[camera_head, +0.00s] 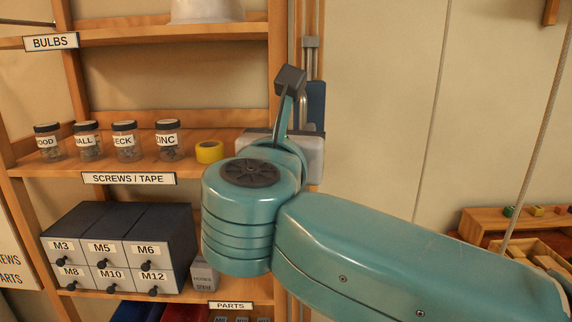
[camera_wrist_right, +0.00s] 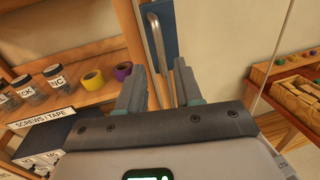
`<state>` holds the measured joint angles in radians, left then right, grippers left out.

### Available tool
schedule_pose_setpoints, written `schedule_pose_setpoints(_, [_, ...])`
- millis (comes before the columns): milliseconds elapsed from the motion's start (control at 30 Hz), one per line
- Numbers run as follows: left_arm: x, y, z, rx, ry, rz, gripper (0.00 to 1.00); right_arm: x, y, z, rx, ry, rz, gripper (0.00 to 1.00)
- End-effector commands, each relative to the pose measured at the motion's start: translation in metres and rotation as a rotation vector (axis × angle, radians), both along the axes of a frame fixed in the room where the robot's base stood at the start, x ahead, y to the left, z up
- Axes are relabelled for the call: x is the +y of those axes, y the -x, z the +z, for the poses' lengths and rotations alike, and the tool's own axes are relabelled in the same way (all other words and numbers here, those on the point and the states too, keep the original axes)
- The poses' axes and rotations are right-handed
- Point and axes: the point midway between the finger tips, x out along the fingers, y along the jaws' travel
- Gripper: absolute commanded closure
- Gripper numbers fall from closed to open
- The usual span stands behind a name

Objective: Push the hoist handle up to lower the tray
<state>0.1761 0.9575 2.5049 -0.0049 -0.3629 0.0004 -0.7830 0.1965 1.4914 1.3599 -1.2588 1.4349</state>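The hoist handle looks like an upright metal bar (camera_wrist_right: 156,38) in front of a blue plate (camera_wrist_right: 168,22) in the right wrist view. In the head view, part of the bar (camera_head: 303,92) and the blue plate (camera_head: 316,102) show behind my right gripper (camera_head: 290,78). In the wrist view, my right gripper (camera_wrist_right: 158,70) is open, its dark fingers to either side of the bar's lower part. I see no clear contact, and the depth between them is hard to judge. The handle's lower end is hidden. My left gripper is out of view. I cannot identify the hoist tray with certainty.
A wooden shelf (camera_head: 100,150) with labelled jars, yellow tape (camera_head: 209,151) and grey drawers (camera_head: 120,245) stands at left. Purple tape (camera_wrist_right: 123,71) sits near the left finger. At right, a rope (camera_head: 545,110) hangs by wooden boxes (camera_head: 480,222). Bare wall lies between.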

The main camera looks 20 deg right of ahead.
Motion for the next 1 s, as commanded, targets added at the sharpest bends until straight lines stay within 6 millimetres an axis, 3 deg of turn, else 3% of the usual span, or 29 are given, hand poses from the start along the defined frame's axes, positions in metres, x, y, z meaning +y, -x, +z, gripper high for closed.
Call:
schedule_pose_setpoints(133, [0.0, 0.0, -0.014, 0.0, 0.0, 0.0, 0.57, 0.017, 0.031, -0.003, -0.003, -0.001, 0.005, 0.65])
schedule_pose_setpoints(333, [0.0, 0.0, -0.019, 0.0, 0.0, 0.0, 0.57, 0.027, 0.053, 0.0, -0.002, 0.0, 0.001, 0.65])
schedule_pose_setpoints(1000, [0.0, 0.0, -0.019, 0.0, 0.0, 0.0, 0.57, 0.03, 0.058, 0.001, -0.001, 0.0, 0.0, 0.65])
